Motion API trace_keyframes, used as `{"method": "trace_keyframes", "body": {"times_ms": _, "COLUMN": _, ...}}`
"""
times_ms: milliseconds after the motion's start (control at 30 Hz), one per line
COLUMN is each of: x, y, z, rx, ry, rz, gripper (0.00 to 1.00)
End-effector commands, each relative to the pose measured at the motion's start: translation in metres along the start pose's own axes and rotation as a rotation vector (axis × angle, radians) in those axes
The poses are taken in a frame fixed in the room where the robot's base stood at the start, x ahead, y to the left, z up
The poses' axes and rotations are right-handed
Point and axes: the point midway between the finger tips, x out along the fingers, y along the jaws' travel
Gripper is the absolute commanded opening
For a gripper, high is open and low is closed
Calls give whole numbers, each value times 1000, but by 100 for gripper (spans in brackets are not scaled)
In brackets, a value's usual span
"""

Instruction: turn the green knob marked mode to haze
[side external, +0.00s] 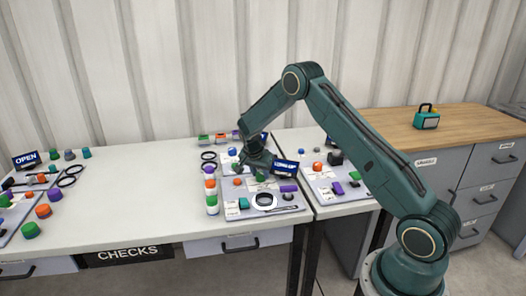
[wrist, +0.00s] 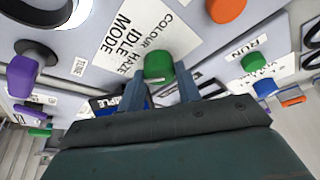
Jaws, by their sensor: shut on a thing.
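In the wrist view the green knob (wrist: 158,66) stands on a light panel beside a white label (wrist: 137,37) that reads MODE, IDLE, HAZE and COLOUR. My gripper (wrist: 172,90) has its two fingers on either side of the knob and is shut on it. The pointer of the knob is not clear, so its setting cannot be told. In the side view my gripper (side external: 244,166) reaches down over the panel (side external: 290,211) on the white table, and the knob it holds is hard to make out there.
An orange knob (wrist: 228,9), a purple handle (wrist: 21,76) and a small green knob (wrist: 253,62) by a RUN label are near in the wrist view. A stack of coloured jars (side external: 211,190) stands left of the panel. The table's middle (side external: 150,190) is mostly clear.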

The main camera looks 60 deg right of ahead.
Motion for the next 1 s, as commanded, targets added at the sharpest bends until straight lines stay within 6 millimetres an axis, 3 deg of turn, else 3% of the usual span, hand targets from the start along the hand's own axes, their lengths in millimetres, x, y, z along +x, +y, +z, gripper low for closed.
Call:
{"method": "trace_keyframes", "body": {"times_ms": 367, "x": 0, "y": 1, "z": 0, "rx": -42, "ry": -2, "rz": -17, "gripper": 11}}
{"method": "trace_keyframes", "body": {"times_ms": 400, "x": 0, "y": 1, "z": 0, "rx": -42, "ry": -2, "rz": -17, "gripper": 39}}
{"method": "trace_keyframes", "body": {"times_ms": 500, "x": 0, "y": 0, "z": 0, "rx": -42, "ry": -1, "rz": -17, "gripper": 56}}
{"method": "trace_keyframes", "body": {"times_ms": 1000, "x": -8, "y": 0, "z": 0, "rx": -40, "ry": 0, "rz": -19, "gripper": 56}}
